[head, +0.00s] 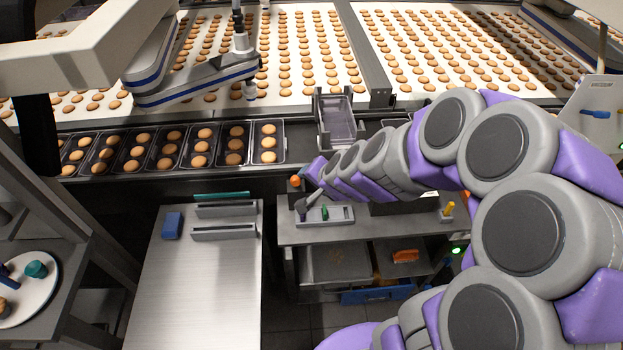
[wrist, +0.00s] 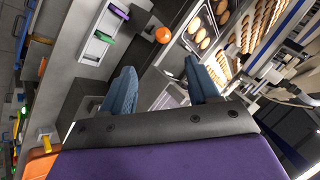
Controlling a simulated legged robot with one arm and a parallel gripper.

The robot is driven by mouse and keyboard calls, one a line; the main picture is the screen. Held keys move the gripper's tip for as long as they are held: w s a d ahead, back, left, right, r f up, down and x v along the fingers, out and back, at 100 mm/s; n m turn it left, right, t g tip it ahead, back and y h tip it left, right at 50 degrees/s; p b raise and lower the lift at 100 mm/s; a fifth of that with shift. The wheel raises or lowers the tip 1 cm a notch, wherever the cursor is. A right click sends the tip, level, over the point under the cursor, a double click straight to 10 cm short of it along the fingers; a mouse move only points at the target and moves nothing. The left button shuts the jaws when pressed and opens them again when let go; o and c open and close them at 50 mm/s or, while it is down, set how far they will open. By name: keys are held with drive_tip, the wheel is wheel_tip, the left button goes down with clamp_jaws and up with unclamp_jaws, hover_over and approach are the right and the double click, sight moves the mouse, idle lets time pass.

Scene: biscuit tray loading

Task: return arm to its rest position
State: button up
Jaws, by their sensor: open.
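My purple and grey arm (head: 375,160) reaches from the right side of the head view in to the middle, above the grey workbench. My gripper (head: 304,203) is at its far end, small and partly hard to make out, close to the small grey holder on the bench. In the wrist view my gripper (wrist: 162,82) has its two blue-grey fingers spread well apart. Nothing shows between them but the background.
The small grey holder (head: 341,216) has a green item in it. An orange knob (wrist: 162,35) stands near the fingers in the wrist view. Black biscuit trays (head: 201,148) line the conveyor edge. A steel table (head: 190,290) stands left of the bench. An empty grey tray (head: 338,133) lies beyond.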

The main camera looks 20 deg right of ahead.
drive_tip(key=shift+s, duration=0.1)
idle(0.5)
drive_tip(key=s+a+r+n+g+y, duration=0.1)
drive_tip(key=s+a+r+n+g, duration=0.15)
drive_tip(key=s, duration=0.35)
drive_tip(key=s+a+r+n+g+y, duration=0.1)
drive_tip(key=s+a+n+g, duration=0.1)
drive_tip(key=s+a+n, duration=0.3)
drive_tip(key=s+d+r+n+g+h, duration=0.1)
drive_tip(key=s+d+r+g+h, duration=0.1)
drive_tip(key=s, duration=0.8)
drive_tip(key=s+d+r+n+g+h, duration=0.1)
drive_tip(key=s+d+g, duration=0.2)
drive_tip(key=s, duration=0.7)
drive_tip(key=shift+s+d+r+h, duration=0.35)
drive_tip(key=shift+d+h, duration=0.05)
drive_tip(key=shift+d, duration=0.05)
